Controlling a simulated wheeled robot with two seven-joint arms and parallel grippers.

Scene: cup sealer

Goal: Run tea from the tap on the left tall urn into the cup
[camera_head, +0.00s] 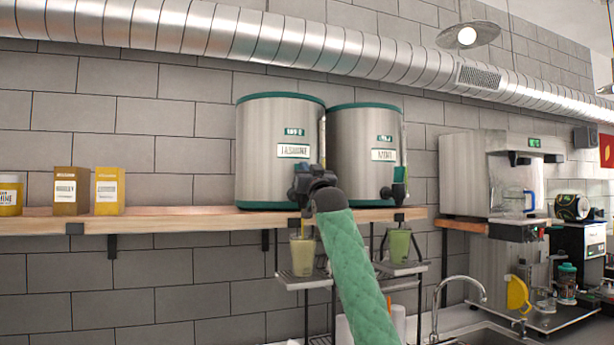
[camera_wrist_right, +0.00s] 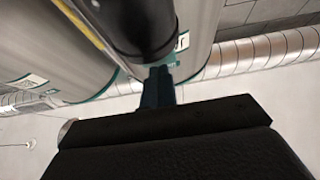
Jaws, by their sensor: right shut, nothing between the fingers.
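The left tall urn (camera_head: 270,150) is brushed steel with a teal rim and a "Jasmine" label, standing on the wooden shelf. My right gripper (camera_head: 308,182) is shut and empty at the front of this urn, at its tap, which it mostly hides. In the right wrist view the urn wall (camera_wrist_right: 60,50) is close, with a dark cylindrical part (camera_wrist_right: 138,28) beside it. The cup (camera_head: 302,256) stands upright on a small rack below the tap, holding pale yellow-green liquid. A thin yellowish line above it looks like running tea. My left gripper is not in view.
The right urn (camera_head: 365,150), labelled "Mint", stands close beside the left one. A green-filled cup (camera_head: 399,244) sits below it on another rack. Cartons (camera_head: 110,190) stand on the shelf (camera_head: 180,222) at left. A faucet (camera_head: 460,282) and machines are at right.

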